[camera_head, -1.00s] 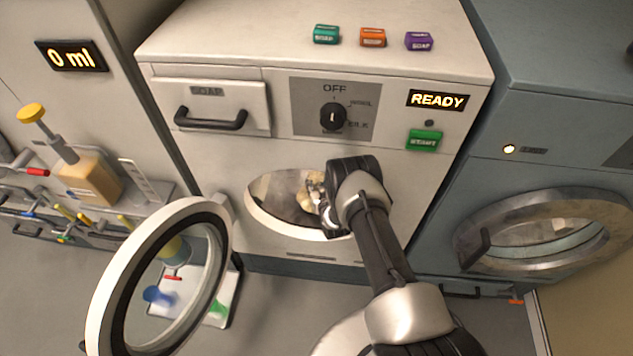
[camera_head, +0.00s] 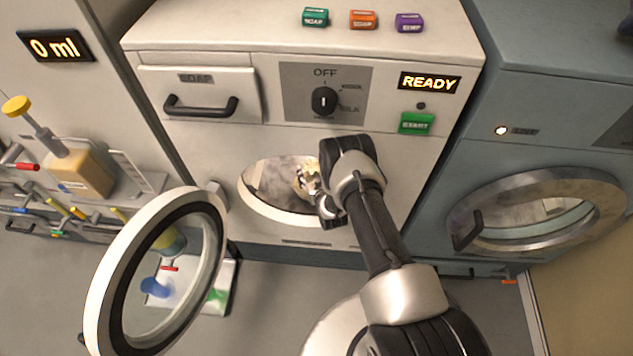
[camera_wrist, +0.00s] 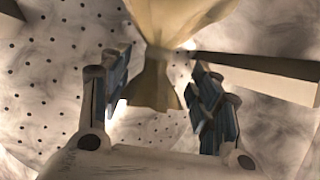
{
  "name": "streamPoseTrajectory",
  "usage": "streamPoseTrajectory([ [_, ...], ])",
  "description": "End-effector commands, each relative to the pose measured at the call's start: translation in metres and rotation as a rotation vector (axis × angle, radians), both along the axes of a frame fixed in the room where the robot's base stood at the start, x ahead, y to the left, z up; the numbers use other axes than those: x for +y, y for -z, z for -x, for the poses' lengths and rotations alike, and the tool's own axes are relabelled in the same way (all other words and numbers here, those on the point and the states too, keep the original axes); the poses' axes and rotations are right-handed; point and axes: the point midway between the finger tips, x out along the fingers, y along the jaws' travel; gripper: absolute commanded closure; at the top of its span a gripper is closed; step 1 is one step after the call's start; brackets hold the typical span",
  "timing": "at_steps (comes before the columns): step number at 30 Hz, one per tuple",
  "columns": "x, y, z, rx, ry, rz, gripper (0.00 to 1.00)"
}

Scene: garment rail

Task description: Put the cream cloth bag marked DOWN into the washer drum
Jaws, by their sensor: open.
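The cream cloth bag (camera_wrist: 178,20) is inside the washer drum, and its gathered neck hangs between my fingers in the wrist view. In the head view only a small cream part (camera_head: 306,178) shows beside the wrist. No DOWN mark is visible. My gripper (camera_wrist: 162,62) is open, with one finger on each side of the neck and gaps showing beside it. My arm reaches through the round opening of the washer drum (camera_head: 262,188), and the wrist hides its right part. Perforated drum wall and a fin surround the bag.
The washer's round door (camera_head: 98,290) stands open at the left front. A soap drawer (camera_head: 200,95), dial (camera_head: 324,101), green START button (camera_head: 417,123) and lit READY display (camera_head: 430,83) are above the opening. A second, blue-grey machine (camera_head: 545,100) stands at right.

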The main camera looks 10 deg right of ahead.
Motion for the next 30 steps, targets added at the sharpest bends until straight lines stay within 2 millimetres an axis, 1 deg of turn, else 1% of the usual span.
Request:
streamPoseTrajectory([
  [3, -0.002, -0.009, 0.022, 0.003, 0.001, 0.001, 0.43],
  [9, -0.004, -0.024, 0.059, 0.002, 0.001, 0.000, 0.43],
  [12, -0.005, -0.029, 0.074, 0.002, 0.001, 0.000, 0.43],
  [15, -0.005, -0.033, 0.084, 0.001, 0.001, 0.000, 0.43],
  [20, -0.006, -0.036, 0.090, -0.001, 0.001, 0.000, 0.43],
  [30, -0.006, -0.036, 0.090, -0.001, 0.000, 0.000, 0.43],
])
